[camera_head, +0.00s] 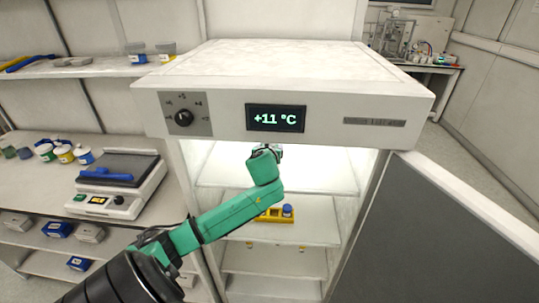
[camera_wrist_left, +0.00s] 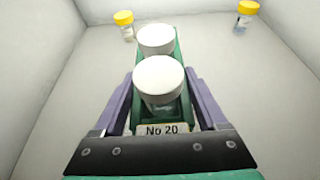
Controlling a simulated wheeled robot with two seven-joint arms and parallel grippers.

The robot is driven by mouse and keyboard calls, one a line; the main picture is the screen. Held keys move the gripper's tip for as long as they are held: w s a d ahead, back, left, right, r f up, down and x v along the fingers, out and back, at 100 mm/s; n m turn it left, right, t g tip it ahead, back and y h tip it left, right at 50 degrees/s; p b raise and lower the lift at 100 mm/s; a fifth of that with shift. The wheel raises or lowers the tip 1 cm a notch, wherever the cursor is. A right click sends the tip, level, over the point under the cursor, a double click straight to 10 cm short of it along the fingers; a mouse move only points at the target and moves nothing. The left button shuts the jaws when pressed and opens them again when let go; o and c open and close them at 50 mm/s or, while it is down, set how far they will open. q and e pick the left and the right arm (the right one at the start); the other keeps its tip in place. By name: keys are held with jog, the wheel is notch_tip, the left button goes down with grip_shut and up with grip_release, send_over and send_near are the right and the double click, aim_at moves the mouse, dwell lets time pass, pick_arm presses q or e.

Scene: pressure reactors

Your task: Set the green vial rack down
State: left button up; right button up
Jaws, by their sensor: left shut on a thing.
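The green vial rack (camera_wrist_left: 178,119) shows in the left wrist view, with a "No 20" label on its near end and two white-capped vials (camera_wrist_left: 158,82) standing in it. My left gripper (camera_wrist_left: 160,100) has its purple fingers on both sides of the rack and is shut on it. In the head view my green left arm reaches into the open cabinet, and its wrist is at the upper shelf (camera_head: 220,180). The rack is hidden there. I cannot tell whether the rack touches the shelf. My right gripper is in neither view.
Yellow-capped vials stand beyond the rack, at the left (camera_wrist_left: 127,28) and right (camera_wrist_left: 244,18), with bare floor between. A yellow rack (camera_head: 272,215) with a blue vial sits on a lower shelf. The cabinet door (camera_head: 430,240) stands open on the right.

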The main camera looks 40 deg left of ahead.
pick_arm(q)
jog(key=shift+f, duration=1.75)
jog(key=shift+f, duration=0.1)
jog(key=o, duration=1.4)
jog(key=v, duration=0.7)
jog(key=shift+s+d, duration=0.2)
